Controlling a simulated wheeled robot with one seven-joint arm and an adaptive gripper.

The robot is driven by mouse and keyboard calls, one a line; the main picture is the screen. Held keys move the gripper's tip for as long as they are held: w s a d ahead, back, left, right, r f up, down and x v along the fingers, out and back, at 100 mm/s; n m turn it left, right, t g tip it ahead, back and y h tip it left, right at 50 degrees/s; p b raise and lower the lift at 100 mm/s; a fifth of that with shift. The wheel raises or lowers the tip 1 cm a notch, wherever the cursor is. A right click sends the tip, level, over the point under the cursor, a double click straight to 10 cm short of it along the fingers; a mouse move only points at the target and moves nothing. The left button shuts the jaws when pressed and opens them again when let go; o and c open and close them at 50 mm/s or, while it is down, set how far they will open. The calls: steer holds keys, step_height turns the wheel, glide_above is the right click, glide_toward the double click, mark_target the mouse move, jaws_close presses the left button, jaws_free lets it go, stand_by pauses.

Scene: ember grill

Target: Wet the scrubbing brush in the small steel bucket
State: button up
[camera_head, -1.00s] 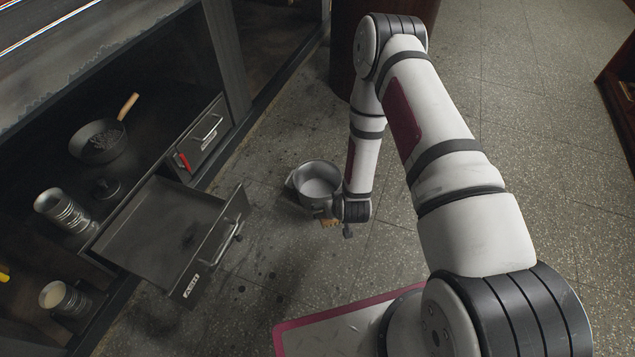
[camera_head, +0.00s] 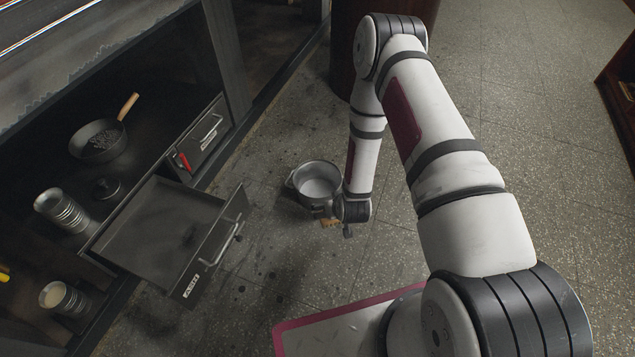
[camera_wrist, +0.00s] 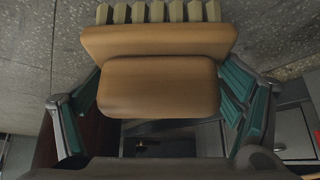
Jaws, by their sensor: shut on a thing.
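The small steel bucket (camera_head: 318,181) is in the middle of the head view, between the open drawer and my arm. It looks pale inside; I cannot tell the water level. My gripper (camera_head: 325,210) is at the bucket's near side, partly hidden by my wrist. A bit of tan wood (camera_head: 329,223) shows just below it. In the wrist view, the scrubbing brush (camera_wrist: 158,88) has a tan wooden body and pale bristles along the top edge. My gripper, with teal-padded fingers (camera_wrist: 160,105), is shut on it. Whether the brush touches the bucket is hidden.
An open, empty-looking drawer (camera_head: 190,281) juts out left of the bucket. The speckled floor right of my arm is clear.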

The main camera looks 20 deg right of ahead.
stand_by(0.3)
steer(key=shift+r+p, duration=1.35)
steer(key=shift+r, duration=0.75)
